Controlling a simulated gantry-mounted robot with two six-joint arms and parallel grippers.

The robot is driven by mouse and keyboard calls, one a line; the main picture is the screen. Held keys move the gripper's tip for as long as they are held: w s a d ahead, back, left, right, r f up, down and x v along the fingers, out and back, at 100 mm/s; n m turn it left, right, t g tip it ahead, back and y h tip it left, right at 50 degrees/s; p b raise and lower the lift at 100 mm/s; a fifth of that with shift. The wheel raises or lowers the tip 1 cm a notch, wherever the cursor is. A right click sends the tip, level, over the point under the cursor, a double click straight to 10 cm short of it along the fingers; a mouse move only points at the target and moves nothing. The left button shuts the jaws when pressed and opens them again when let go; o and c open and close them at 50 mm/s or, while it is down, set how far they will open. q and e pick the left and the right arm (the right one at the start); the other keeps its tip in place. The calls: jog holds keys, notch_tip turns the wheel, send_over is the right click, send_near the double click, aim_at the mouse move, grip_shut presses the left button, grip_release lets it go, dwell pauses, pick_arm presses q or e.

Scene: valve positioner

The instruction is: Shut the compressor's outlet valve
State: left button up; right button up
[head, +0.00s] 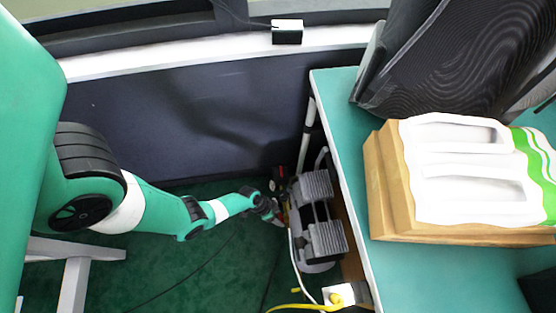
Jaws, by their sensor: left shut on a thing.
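The compressor (320,222) stands on the green floor, close against the left side of the teal table. It has grey ribbed cylinder heads and a tank below. My left arm reaches in from the left, low over the floor, and my left gripper (277,214) is at the compressor's left side. It is shut on a small part there, which I take to be the outlet valve. The gripper hides most of that part, so its handle's angle cannot be made out. A black and red fitting (280,176) sits just above the gripper. My right gripper is not in view.
The teal table (340,130) carries a wooden box (385,190) with white packaging and a dark mesh chair back (440,60) shows behind. A dark wall panel (190,120) stands behind the compressor. A yellow cable (295,307) and white hose lie near its front.

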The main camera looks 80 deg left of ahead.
pick_arm(q)
jog(key=shift+a+f+n+h, duration=0.1)
jog(key=shift+a+n+h, duration=0.05)
jog(key=shift+n+h, duration=0.45)
jog(key=shift+a+f+n+h, duration=0.1)
jog(key=shift+n+h, duration=0.5)
jog(key=shift+r, duration=0.1)
jog(key=o, duration=1.4)
jog(key=shift+c, duration=0.2)
jog(key=p+v, duration=0.9)
jog(key=v, duration=0.2)
jog(key=shift+s, duration=0.35)
